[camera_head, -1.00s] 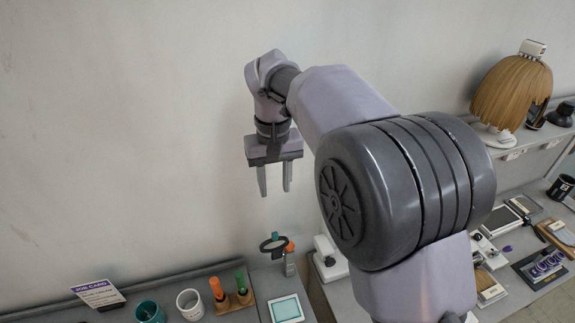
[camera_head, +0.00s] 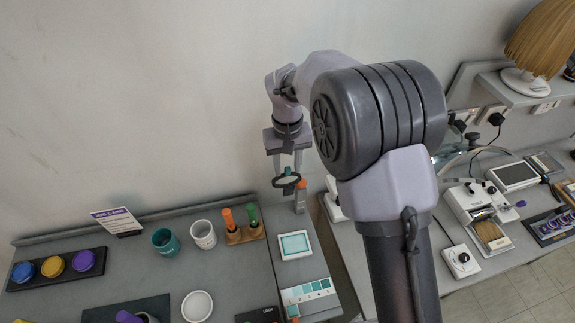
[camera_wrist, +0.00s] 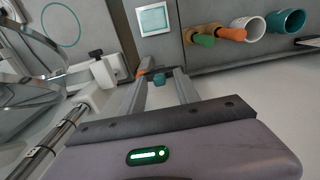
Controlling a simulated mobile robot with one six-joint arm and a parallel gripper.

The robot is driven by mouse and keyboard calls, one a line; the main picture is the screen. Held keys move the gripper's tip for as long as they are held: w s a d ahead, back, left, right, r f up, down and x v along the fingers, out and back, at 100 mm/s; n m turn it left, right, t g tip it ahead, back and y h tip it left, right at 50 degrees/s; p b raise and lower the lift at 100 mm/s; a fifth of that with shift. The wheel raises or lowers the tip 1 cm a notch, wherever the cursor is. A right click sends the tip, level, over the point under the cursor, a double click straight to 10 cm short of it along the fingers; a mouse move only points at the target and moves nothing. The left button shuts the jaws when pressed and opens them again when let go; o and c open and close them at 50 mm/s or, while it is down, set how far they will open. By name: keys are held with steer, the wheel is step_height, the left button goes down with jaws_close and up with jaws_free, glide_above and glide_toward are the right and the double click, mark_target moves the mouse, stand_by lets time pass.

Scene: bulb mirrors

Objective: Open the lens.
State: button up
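The lens is a dark ring (camera_head: 286,182) with a teal tab (camera_head: 288,171) on its upper side, beside a small grey post with an orange cap (camera_head: 301,186) at the bench's right back. My gripper (camera_head: 288,164) points down just above the ring, fingers apart. In the wrist view my gripper (camera_wrist: 160,76) is open, with the teal tab (camera_wrist: 160,79) showing between the fingertips and the orange cap (camera_wrist: 144,72) by one finger. I cannot tell whether a finger touches the tab. The ring is not clear in the wrist view.
A framed teal panel (camera_head: 295,245) lies in front of the lens. A wooden holder (camera_head: 245,234) with orange and green handles and a white cup (camera_head: 203,234) stand to its left. The wall is close behind. A second bench (camera_head: 400,240) with instruments is at right.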

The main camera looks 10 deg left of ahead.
jaws_close()
steer(key=shift+r, duration=0.1)
stand_by(1.3)
